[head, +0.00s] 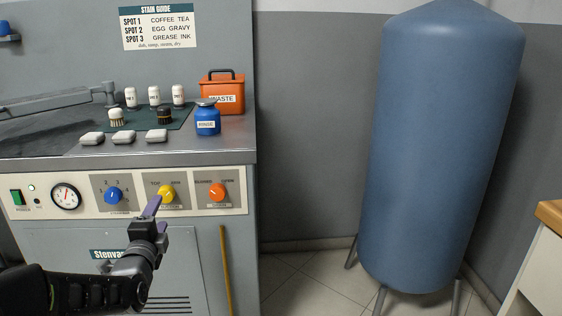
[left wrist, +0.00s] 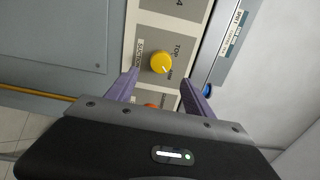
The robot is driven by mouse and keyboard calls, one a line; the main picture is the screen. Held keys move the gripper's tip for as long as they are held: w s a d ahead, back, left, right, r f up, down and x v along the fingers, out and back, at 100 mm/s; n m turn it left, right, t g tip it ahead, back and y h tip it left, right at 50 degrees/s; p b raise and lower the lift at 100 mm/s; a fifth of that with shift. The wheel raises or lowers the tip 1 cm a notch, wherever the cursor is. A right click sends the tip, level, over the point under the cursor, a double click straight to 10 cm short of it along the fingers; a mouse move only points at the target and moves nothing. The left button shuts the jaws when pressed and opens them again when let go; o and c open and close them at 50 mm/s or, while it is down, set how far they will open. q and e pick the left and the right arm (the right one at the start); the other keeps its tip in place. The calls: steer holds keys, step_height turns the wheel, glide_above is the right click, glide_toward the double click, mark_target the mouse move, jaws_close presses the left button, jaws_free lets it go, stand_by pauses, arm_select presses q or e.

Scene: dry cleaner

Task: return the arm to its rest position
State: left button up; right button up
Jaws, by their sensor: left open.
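My left gripper (head: 157,216) is in front of the machine's control panel, just below the yellow knob (head: 167,194). In the left wrist view, its two purple fingers stand apart with nothing between them, and the gripper (left wrist: 158,88) faces the panel. The yellow knob (left wrist: 162,63) shows beyond the fingertips, and I see no contact with it. My left arm (head: 90,289) reaches in from the lower left. My right gripper is not in view.
The spotting machine's worktop (head: 215,157) holds white bottles, brushes, pads, a blue rinse jar (head: 207,120) and an orange waste bin (head: 222,97). Blue (head: 113,195) and orange (head: 218,192) knobs flank the yellow one. A large blue tank (head: 440,150) stands right, with open floor between.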

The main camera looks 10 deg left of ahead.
arm_select(q)
steer(key=s+d+f+n+g+h, duration=0.25)
steer(key=d+f+n, duration=0.3)
steer(key=f, duration=0.35)
steer(key=s+d+f+n+g+h, duration=0.1)
steer(key=d+f+n+g, duration=0.25)
steer(key=d+f, duration=0.5)
steer(key=s+d+f+n+g+h, duration=0.15)
steer(key=d+f+n, duration=0.35)
steer(key=f, duration=0.5)
steer(key=s+d+f+n+g+h, duration=0.15)
steer(key=s+d+f+g, duration=0.25)
steer(key=s+d+f, duration=0.65)
steer(key=s+d+f+n+g+h, duration=0.1)
steer(key=s+d+f+g+h, duration=0.25)
steer(key=s+d+f, duration=0.7)
steer(key=s+r+p, duration=0.2)
steer(key=r+p, duration=1.1)
steer(key=r, duration=0.1)
steer(key=s+a+r+g+p, duration=0.1)
steer(key=r+p, duration=1.2)
steer(key=r, duration=0.1)
steer(key=shift+s, duration=0.35)
